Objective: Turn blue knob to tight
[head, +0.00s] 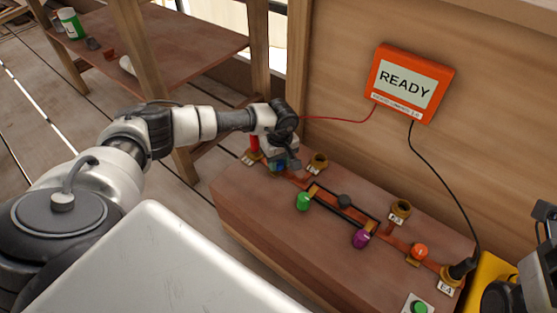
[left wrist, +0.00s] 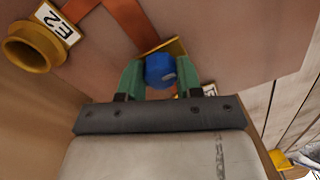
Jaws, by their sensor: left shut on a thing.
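The blue knob (left wrist: 160,70) sits on a brass-coloured mount on the brown bench and shows between the green fingers of my left gripper (left wrist: 160,76) in the left wrist view. The fingers are shut on it from both sides. A pale mark shows on the knob's side. In the head view my left gripper (head: 284,166) reaches down at the bench's far left end and mostly hides the knob. Dark and white parts of my right arm show at the right edge; its fingers cannot be made out.
The bench (head: 255,205) also bears a green knob (head: 303,201), a purple knob (head: 361,238), an orange knob (head: 420,250) and brass sockets, one (left wrist: 30,48) near the E2 label. An orange-framed screen (head: 405,83) reads READY. A black cable (head: 447,170) hangs at the right.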

